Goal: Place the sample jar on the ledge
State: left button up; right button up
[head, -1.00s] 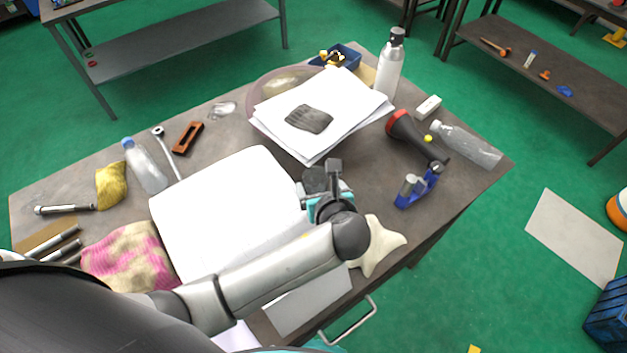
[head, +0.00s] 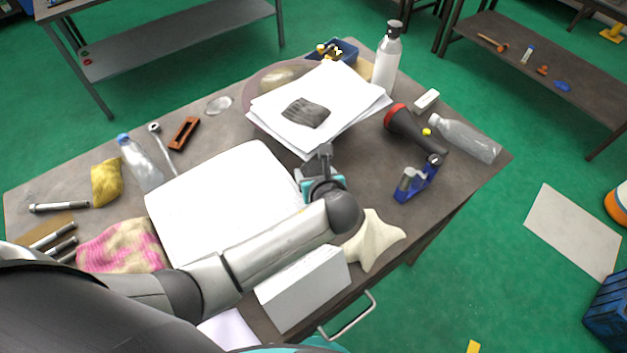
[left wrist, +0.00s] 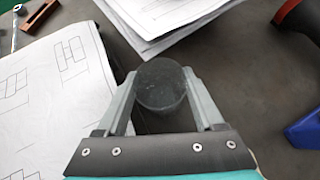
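The sample jar (left wrist: 161,84) shows in the left wrist view as a dark round lid between my left gripper's fingers. My left gripper (left wrist: 160,75) has a finger against each side of it and appears shut on it. In the head view, my left gripper (head: 316,170) is at the middle of the bench, between the large drawing sheet (head: 222,200) and the stack of papers (head: 325,105); the jar is mostly hidden there. A white box-like block (head: 303,287) at the bench's front edge may be the ledge; I cannot tell for certain. My right gripper is not in view.
A blue clamp-like tool (head: 418,180), a red-headed flashlight (head: 410,125) and a clear bottle (head: 465,138) lie to the right. Bare bench shows right of the papers.

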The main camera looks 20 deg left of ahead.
pick_arm(q)
jog(key=c, duration=0.9)
